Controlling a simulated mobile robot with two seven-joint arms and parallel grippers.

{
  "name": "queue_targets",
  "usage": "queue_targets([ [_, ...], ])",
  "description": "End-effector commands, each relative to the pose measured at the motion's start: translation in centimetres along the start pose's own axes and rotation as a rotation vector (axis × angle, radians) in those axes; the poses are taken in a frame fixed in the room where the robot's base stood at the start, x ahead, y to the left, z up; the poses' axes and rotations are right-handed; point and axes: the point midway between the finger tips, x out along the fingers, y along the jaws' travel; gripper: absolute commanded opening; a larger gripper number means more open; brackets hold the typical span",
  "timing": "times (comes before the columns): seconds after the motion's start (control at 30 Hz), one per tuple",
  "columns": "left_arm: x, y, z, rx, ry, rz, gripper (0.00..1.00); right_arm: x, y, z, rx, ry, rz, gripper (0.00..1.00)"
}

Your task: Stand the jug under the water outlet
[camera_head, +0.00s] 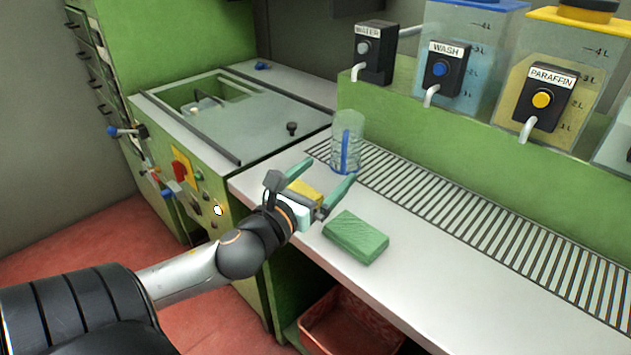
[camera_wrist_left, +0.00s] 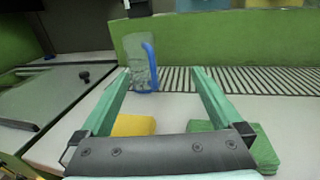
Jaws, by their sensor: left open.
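The clear jug (camera_head: 346,140) with a blue handle stands upright at the left end of the slatted drain (camera_head: 470,215). The jug also shows in the left wrist view (camera_wrist_left: 137,62), beyond the fingertips and left of centre. The water outlet is a black tap labelled WATER (camera_head: 373,52); its spout is above and behind the jug. I cannot tell whether the jug is directly below it. My left gripper (camera_head: 331,170) is open, its green fingers pointing toward the jug, with nothing visibly held. My right gripper is not in view.
A green block (camera_head: 356,237) and a yellow block (camera_head: 305,189) lie on the counter near my left gripper. WASH (camera_head: 441,72) and PARAFFIN (camera_head: 542,97) taps stand to the right. A green machine (camera_head: 220,110) stands left. The right-hand drain is clear.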

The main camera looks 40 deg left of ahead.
Motion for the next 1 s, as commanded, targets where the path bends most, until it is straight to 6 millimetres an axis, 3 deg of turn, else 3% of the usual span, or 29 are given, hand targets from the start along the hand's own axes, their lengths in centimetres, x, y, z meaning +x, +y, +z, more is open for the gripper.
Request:
queue_targets([
  [0.33, -2.5, 0.0, 0.1, -0.002, 0.0, 0.001, 1.0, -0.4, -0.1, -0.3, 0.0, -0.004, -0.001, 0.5],
  [1.0, -2.6, 0.0, 0.0, -0.001, 0.0, 0.001, 1.0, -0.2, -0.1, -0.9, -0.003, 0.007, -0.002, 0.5],
])
